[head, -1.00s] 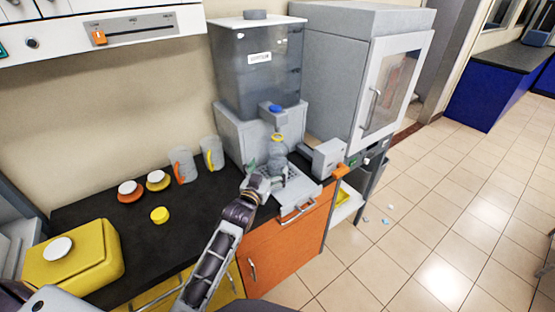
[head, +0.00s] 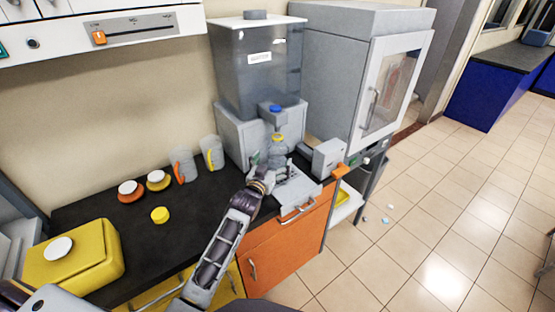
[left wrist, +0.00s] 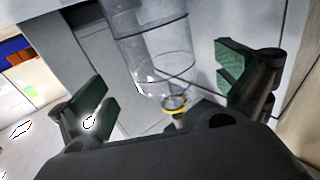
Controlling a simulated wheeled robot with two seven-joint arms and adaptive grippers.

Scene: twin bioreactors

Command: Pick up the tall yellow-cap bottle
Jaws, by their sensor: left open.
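The tall bottle (head: 278,153) is clear grey with a yellow band at its top. It stands at the front of the dispenser, under the blue-topped spout. My left gripper (head: 267,162) is at the bottle's near side. In the left wrist view, my open green-padded fingers (left wrist: 162,78) stand on either side of the clear bottle (left wrist: 155,45), with gaps on both sides. A yellow ring (left wrist: 175,103) shows near the palm there. My right gripper is not in view.
The dispenser (head: 232,135) with its tank stands behind the bottle, and a grey box (head: 328,158) is close on the right. Two handled jugs (head: 183,165) stand to the left.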

